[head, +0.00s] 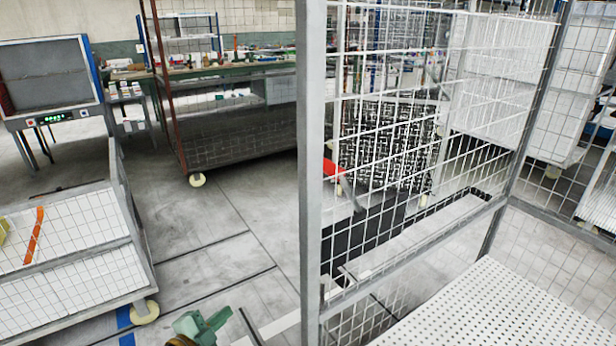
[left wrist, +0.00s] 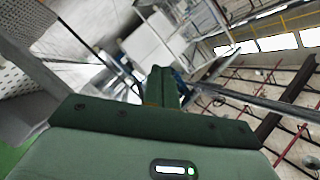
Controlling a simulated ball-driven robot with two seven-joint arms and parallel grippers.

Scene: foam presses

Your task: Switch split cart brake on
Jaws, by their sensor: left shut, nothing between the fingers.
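My left gripper (head: 205,325) is green and shows at the bottom edge of the head view, shut and empty. It is on the open floor side, left of a grey post of a wire-mesh cart (head: 311,190). The gripper's green fingers also show, closed together, in the left wrist view (left wrist: 160,88). The mesh cart has a perforated white shelf (head: 500,310) at the bottom right. I cannot make out a brake lever or pedal on it. Its wheels are out of view. My right gripper is not in view.
A low mesh-sided cart (head: 70,235) with a caster (head: 145,312) stands at the left. A tall rack cart (head: 230,125) and a machine with a grey panel (head: 50,75) stand behind. Grey floor (head: 215,225) between them is clear.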

